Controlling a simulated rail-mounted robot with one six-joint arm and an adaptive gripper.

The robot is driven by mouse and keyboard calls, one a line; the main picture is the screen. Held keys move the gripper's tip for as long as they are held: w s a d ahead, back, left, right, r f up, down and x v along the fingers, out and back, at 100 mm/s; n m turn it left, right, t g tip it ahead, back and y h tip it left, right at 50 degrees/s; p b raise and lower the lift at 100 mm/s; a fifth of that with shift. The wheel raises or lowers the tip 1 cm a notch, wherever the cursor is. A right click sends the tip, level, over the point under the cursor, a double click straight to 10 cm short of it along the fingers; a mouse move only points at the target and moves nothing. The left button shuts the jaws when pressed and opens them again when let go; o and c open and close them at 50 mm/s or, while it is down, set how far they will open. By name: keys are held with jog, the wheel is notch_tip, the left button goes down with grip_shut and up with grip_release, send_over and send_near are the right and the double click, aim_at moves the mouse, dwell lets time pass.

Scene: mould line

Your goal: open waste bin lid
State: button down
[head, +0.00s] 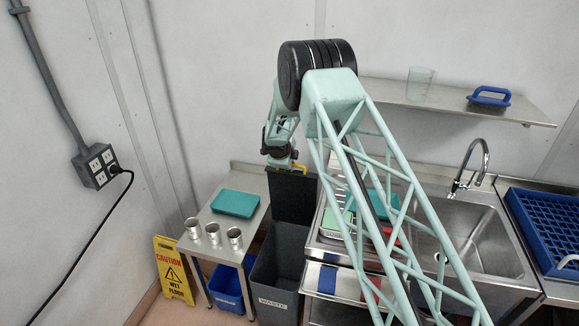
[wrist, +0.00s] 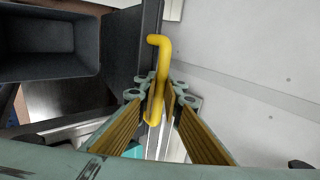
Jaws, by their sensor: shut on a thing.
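The dark grey waste bin (head: 280,284) stands on the floor between the two steel tables, its mouth uncovered. Its dark lid (head: 293,198) stands roughly upright at the bin's back edge. A yellow bent handle (head: 300,168) sits at the lid's upper edge. My gripper (head: 287,163) is at that handle, high above the bin. In the wrist view, my gripper (wrist: 160,100) is shut on the yellow handle (wrist: 160,58), with the lid (wrist: 124,55) seen nearly edge-on beside it. The bin's open mouth (wrist: 40,45) shows at upper left.
The left table (head: 222,252) holds a teal tray (head: 235,203) and several metal cups (head: 213,232). A blue tub (head: 226,287) is beneath it. A yellow caution sign (head: 173,270) stands at left. The sink counter (head: 470,238) is close at right, and a wall shelf (head: 450,103) is above.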

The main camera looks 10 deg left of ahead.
jog(key=c, duration=2.7)
grip_release()
jog(key=shift+c, duration=0.2)
jog(key=shift+r, duration=0.1)
jog(key=v, duration=1.1)
jog(key=shift+s+r, duration=0.25)
jog(key=shift+s, duration=0.05)
